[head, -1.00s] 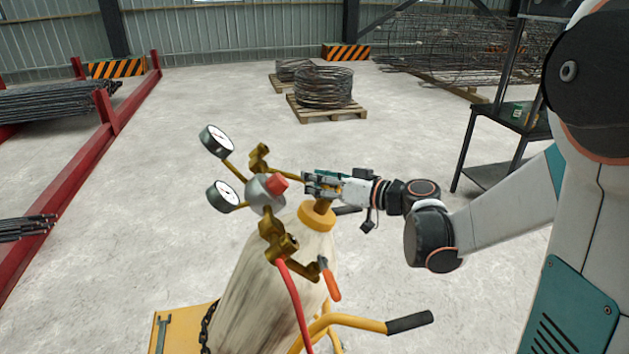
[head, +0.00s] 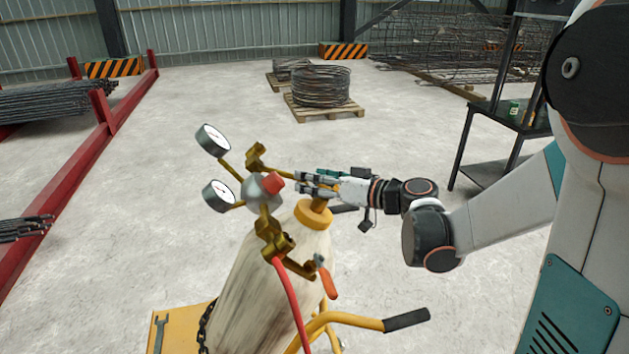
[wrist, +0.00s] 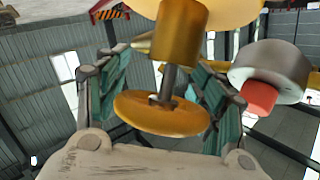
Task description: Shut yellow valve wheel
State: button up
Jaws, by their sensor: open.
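The yellow valve wheel (wrist: 160,115) is a flat disc on a dark stem beside the brass cylinder neck (wrist: 180,40) in the wrist view, which looks upside down. My gripper (wrist: 163,72) is open, with one teal-padded finger on each side of the wheel and stem. Whether either finger touches the rim cannot be told. In the head view my gripper (head: 316,186) reaches in from the right, just above the gas cylinder's (head: 272,275) yellow collar (head: 313,215). It hides the wheel there.
A regulator (head: 262,190) with a red knob (head: 273,183) and two gauges (head: 212,140) stands close left of my fingertips. A dark shelf (head: 505,130) stands behind my arm.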

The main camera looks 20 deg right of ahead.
jog(key=v, duration=1.1)
jog(key=shift+s+d, duration=0.2)
jog(key=shift+s, duration=0.15)
